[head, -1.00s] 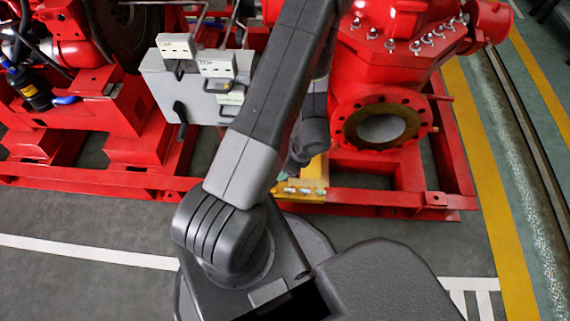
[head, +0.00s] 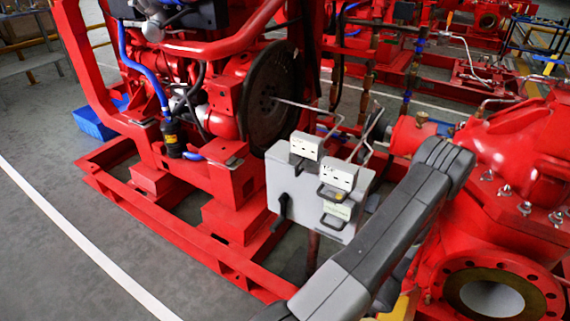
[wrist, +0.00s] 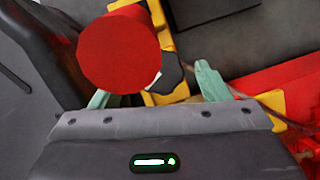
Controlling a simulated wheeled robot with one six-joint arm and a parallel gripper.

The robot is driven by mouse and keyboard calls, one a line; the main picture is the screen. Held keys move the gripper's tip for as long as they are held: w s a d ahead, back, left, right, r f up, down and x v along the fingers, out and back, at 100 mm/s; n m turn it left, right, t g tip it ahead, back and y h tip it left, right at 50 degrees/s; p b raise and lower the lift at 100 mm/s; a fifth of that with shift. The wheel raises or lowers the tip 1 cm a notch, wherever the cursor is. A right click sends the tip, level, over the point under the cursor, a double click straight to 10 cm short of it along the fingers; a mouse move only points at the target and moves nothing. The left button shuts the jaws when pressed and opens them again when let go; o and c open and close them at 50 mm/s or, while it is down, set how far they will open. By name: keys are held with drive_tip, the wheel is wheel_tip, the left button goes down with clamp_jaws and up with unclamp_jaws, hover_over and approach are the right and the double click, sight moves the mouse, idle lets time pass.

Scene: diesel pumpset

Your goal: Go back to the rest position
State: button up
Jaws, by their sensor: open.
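My gripper (wrist: 152,82) shows in the wrist view with its two pale green fingers spread apart. A red round-ended part (wrist: 118,50) covers much of the upper left there and overlaps the left finger's tip. I cannot tell whether it touches the finger, and no grip on it shows. In the head view my grey arm runs from the bottom middle up to the right, and my gripper is hidden from that view.
A grey control box (head: 312,195) with white-labelled parts stands just left of my arm. The red engine frame (head: 205,250) and the red pump with its round flange (head: 490,290) flank it. Yellow parts (wrist: 165,45) lie close to my gripper. Grey floor (head: 60,260) is open at left.

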drive_tip(key=shift+w+a+f, duration=0.1)
drive_tip(key=shift+f, duration=0.2)
drive_tip(key=shift+r, duration=0.1)
